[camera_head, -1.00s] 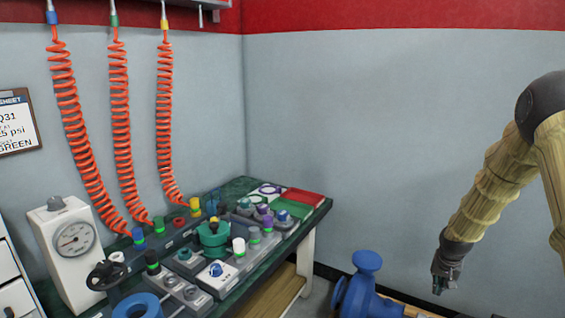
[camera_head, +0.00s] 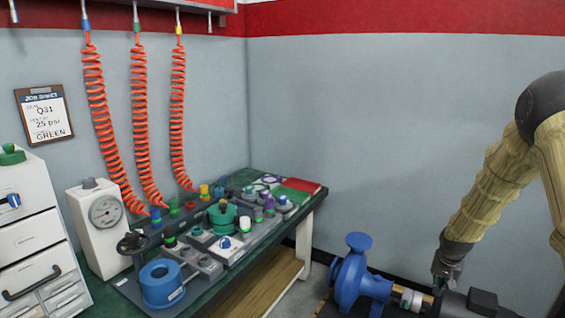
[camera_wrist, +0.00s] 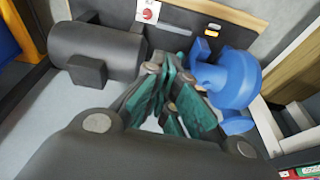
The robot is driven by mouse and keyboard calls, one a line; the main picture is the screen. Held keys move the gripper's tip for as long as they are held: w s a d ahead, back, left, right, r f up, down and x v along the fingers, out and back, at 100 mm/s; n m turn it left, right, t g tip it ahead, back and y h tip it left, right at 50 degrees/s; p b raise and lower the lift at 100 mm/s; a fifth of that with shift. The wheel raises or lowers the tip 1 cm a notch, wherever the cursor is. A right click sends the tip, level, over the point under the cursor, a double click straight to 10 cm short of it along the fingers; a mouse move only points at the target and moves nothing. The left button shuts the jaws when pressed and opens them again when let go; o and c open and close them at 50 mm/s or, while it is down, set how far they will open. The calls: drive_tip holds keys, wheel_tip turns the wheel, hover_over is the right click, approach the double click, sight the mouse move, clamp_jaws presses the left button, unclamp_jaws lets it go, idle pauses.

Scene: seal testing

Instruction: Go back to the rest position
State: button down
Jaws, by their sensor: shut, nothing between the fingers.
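My gripper (camera_head: 446,281) hangs at the right of the head view, pointing down at the end of my tan-sleeved arm. It is in front of or above the blue pump (camera_head: 357,277) and dark motor set; the exact gap cannot be told. In the wrist view my gripper (camera_wrist: 172,88) shows its green-padded fingers drawn together, with nothing between them. The blue pump (camera_wrist: 232,78) is to the right of the fingers and the dark grey motor (camera_wrist: 95,52) to the left.
The bench (camera_head: 318,194) holds a test block, knobs and a blue ring (camera_head: 162,283). A white gauge box (camera_head: 98,228) and drawer cabinet (camera_head: 28,240) stand left. Orange coiled hoses (camera_head: 140,120) hang above. A job sheet (camera_head: 44,116) is on the wall. The wall area beside my arm is clear.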

drive_tip(key=s+a+f+n+g+y, duration=0.1)
drive_tip(key=s+a+f+n, duration=0.2)
drive_tip(key=s+a+f, duration=1.25)
drive_tip(key=s+a+f+n+g, duration=0.1)
drive_tip(key=s+a+f, duration=0.25)
drive_tip(key=s, duration=0.75)
drive_tip(key=s+a+f+n, duration=0.15)
drive_tip(key=s+a, duration=0.25)
drive_tip(key=s, duration=0.8)
drive_tip(key=s+a+f+n+g, duration=0.1)
drive_tip(key=s+a+f, duration=0.25)
drive_tip(key=s, duration=0.75)
wheel_tip(320, 180, down, 10)
drive_tip(key=b, duration=1)
wheel_tip(320, 180, up, 31)
drive_tip(key=p, duration=3)
drive_tip(key=shift+w+a+y+p, duration=0.2)
drive_tip(key=shift+a+y+p, duration=0.1)
drive_tip(key=shift+a+p, duration=0.1)
drive_tip(key=shift+s+d, duration=0.1)
